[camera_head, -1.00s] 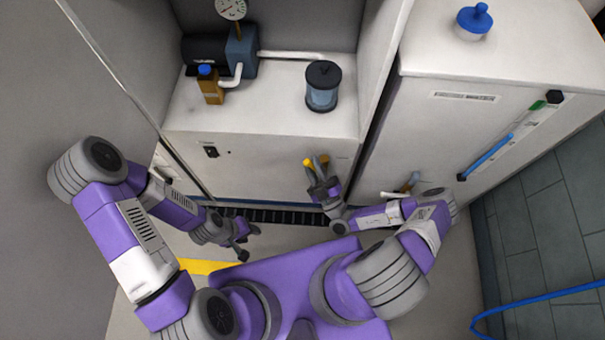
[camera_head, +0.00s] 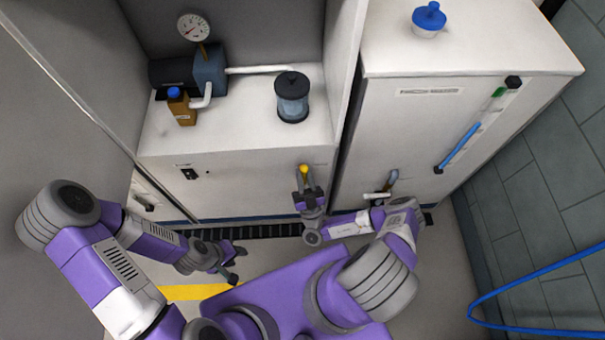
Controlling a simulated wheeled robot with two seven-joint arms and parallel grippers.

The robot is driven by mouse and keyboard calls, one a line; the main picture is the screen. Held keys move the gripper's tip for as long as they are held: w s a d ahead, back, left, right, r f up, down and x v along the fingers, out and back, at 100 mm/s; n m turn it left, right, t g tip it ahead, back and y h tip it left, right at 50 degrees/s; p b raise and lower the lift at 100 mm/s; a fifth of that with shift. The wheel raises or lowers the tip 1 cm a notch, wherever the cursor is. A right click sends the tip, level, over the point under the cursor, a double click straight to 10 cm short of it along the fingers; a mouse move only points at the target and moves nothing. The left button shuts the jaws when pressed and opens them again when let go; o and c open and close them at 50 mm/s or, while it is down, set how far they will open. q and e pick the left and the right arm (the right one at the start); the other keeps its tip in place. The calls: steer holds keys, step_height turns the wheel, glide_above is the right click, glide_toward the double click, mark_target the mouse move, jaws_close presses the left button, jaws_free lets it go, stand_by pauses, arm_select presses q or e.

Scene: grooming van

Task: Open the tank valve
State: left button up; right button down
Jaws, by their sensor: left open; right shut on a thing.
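A yellow-tipped handle (camera_head: 304,168) is at the front of the white pump cabinet (camera_head: 240,180), low on its right side. My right gripper (camera_head: 307,190) is shut on it; the fingers hide most of the handle. The white tank (camera_head: 400,130) stands to the right, with a blue level gauge (camera_head: 460,147). Low on the tank's front is a small pipe fitting with a grey-blue lever (camera_head: 392,178), partly behind my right arm. My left gripper (camera_head: 236,263) is open and empty, low over the floor, away from both.
A pressure gauge (camera_head: 194,27), a brown bottle with blue cap (camera_head: 181,107) and a dark-lidded clear jar (camera_head: 292,97) stand on the cabinet. A blue-capped vessel (camera_head: 428,20) is on the tank. A blue hose (camera_head: 530,275) hangs along the tiled wall at right.

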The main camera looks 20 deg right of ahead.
steer(key=shift+d+f, duration=0.1)
steer(key=c, duration=1.1)
jaws_free()
steer(key=v, duration=0.7)
steer(key=shift+s+f, duration=0.2)
